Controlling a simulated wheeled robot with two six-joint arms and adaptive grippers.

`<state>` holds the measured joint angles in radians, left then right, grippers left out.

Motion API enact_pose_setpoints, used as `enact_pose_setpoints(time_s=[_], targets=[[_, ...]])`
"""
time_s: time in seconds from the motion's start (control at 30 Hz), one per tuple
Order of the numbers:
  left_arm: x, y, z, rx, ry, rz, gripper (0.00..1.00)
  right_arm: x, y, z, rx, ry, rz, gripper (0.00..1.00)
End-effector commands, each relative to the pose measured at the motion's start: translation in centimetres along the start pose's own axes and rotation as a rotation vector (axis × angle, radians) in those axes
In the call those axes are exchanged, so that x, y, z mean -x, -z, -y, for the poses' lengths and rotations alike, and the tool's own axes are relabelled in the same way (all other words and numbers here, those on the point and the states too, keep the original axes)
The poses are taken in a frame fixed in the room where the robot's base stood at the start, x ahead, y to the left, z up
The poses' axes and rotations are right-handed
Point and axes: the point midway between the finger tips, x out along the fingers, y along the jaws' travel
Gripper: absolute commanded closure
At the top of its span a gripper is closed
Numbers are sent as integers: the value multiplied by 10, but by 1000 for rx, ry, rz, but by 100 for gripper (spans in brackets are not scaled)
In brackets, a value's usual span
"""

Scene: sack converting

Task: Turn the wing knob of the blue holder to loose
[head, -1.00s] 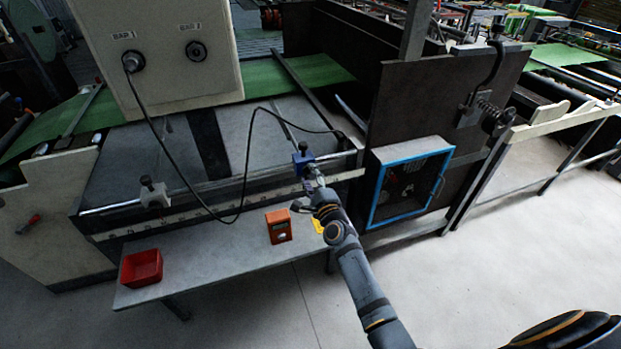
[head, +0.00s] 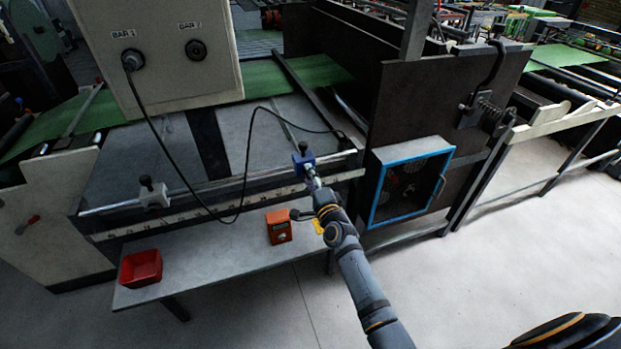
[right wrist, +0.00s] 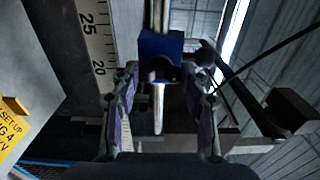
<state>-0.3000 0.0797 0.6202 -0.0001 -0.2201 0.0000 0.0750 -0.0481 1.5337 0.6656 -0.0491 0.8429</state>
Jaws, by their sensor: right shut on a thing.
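The blue holder (head: 303,162) sits on the silver bar near its right end, with a black knob-shaped top (head: 303,147). My right gripper (head: 313,180) is at the holder's near side. In the right wrist view the blue holder (right wrist: 160,46) lies between the tips of my right gripper (right wrist: 164,75), one finger on each side. The gripper is shut on the wing knob, which is mostly hidden between the fingers; its angle cannot be told. My left gripper is not in view.
A white holder (head: 153,197) sits further left on the bar. An orange device (head: 279,227) and a red bin (head: 141,268) stand on the shelf below. A black cable (head: 245,170) loops near the bar. A blue-framed box (head: 371,192) stands close on the right.

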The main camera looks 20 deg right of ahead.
Motion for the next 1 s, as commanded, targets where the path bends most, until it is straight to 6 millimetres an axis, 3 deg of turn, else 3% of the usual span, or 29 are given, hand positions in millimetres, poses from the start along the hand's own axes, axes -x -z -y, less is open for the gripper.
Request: enact_pose_setpoints(time_s=[0.2,0.23,0.4,0.77,1.0], targets=[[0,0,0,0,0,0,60,0,0,-2,3,-4,1,87],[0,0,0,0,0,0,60,0,0,-2,3,-4,1,52],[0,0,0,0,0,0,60,0,0,-1,2,-2,1,32],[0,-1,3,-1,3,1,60,7,0,-2,0,-2,0,32],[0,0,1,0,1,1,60,62,0,-3,-1,-6,1,32]])
